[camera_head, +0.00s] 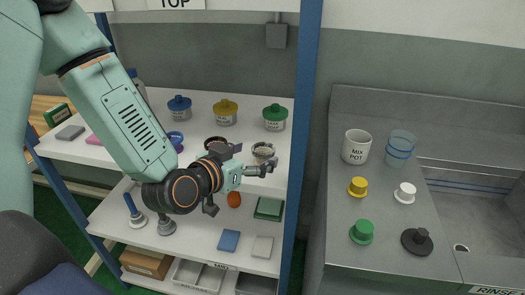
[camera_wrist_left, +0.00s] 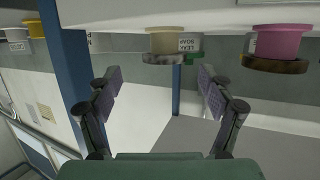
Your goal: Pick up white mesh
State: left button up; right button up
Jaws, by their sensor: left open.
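The white mesh (camera_head: 263,150) is likely the small off-white cup with a dark rim and speckled top at the front edge of the upper shelf. My left gripper (camera_head: 258,170) is open and empty, just in front of and below that cup in the head view. Its two fingers stand apart in the wrist view (camera_wrist_left: 158,90), with nothing between them. My right gripper is not in view.
A similar dark-rimmed cup (camera_head: 216,143) stands left of it, partly behind my arm; a pink cup (camera_wrist_left: 278,42) shows in the wrist view. Blue (camera_head: 180,107), yellow (camera_head: 225,112) and green-lidded (camera_head: 274,117) pots stand behind. A blue post (camera_head: 303,130) rises close on the right.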

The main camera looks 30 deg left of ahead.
aim_at(265, 148)
pick_arm(q)
jog(key=shift+w+a+f+b, duration=0.15)
jog(key=shift+w+a+f, duration=0.1)
jog(key=shift+w, duration=0.2)
jog(key=shift+w+a+f+b, duration=0.15)
jog(key=shift+w+f, duration=0.05)
jog(key=shift+w, duration=0.2)
jog(key=w, duration=0.1)
jog(key=w+d+b, duration=0.1)
jog(key=shift+w+d+f, duration=0.15)
jog(key=shift+w+d, duration=0.15)
jog(key=shift+w, duration=0.1)
jog(key=shift+w+a+f, duration=0.1)
jog(key=shift+w+a, duration=0.05)
jog(key=shift+w, duration=0.1)
jog(key=shift+w+a+f, duration=0.15)
jog(key=shift+a, duration=0.25)
jog(key=shift+d, duration=0.4)
jog(key=shift+c, duration=1.1)
jog(key=shift+a, duration=0.3)
jog(key=c, duration=0.6)
jog(key=shift+d+r, duration=0.2)
jog(key=shift+c, duration=0.9)
